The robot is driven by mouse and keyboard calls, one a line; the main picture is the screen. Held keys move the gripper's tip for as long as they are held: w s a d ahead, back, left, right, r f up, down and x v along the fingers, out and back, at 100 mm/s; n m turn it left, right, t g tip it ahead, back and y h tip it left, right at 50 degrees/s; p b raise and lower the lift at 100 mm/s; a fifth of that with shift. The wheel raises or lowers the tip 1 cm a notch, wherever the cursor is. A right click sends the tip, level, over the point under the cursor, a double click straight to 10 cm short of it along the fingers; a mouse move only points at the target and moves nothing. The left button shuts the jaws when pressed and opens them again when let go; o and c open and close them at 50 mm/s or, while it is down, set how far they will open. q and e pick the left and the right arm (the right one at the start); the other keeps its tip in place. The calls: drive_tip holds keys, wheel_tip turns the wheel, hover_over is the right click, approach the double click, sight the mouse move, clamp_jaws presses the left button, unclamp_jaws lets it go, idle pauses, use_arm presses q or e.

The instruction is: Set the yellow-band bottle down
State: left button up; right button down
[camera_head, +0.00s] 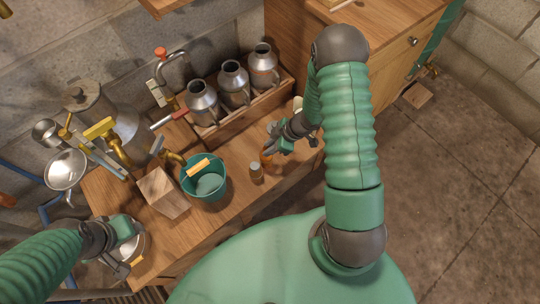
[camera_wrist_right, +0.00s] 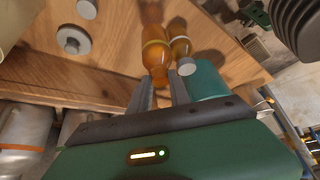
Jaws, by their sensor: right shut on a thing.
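My right gripper (camera_head: 272,152) is low over the right part of the wooden bench and shut on an amber bottle (camera_head: 265,160). In the right wrist view this bottle (camera_wrist_right: 155,55) sits between the fingers (camera_wrist_right: 162,92) and has a pale yellow band. It looks roughly upright; I cannot tell whether its base touches the bench. A second amber bottle (camera_head: 256,173) with a grey cap stands close beside it, and also shows in the wrist view (camera_wrist_right: 181,45). My left gripper (camera_head: 128,256) is at the lower left by a metal bowl; its jaws are unclear.
Several metal cans (camera_head: 233,84) stand in a wooden rack behind. Grey round pieces (camera_wrist_right: 72,40) lie on the bench. Its front edge is close to the bottles.

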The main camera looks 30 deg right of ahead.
drive_tip(key=f, duration=0.1)
drive_tip(key=f+b, duration=0.1)
drive_tip(key=f, duration=0.1)
drive_tip(key=f+b, duration=0.1)
drive_tip(key=shift+a+f, duration=0.3)
drive_tip(key=shift+r, duration=0.1)
drive_tip(key=shift+d, duration=0.1)
drive_tip(key=c, duration=1.2)
unclamp_jaws()
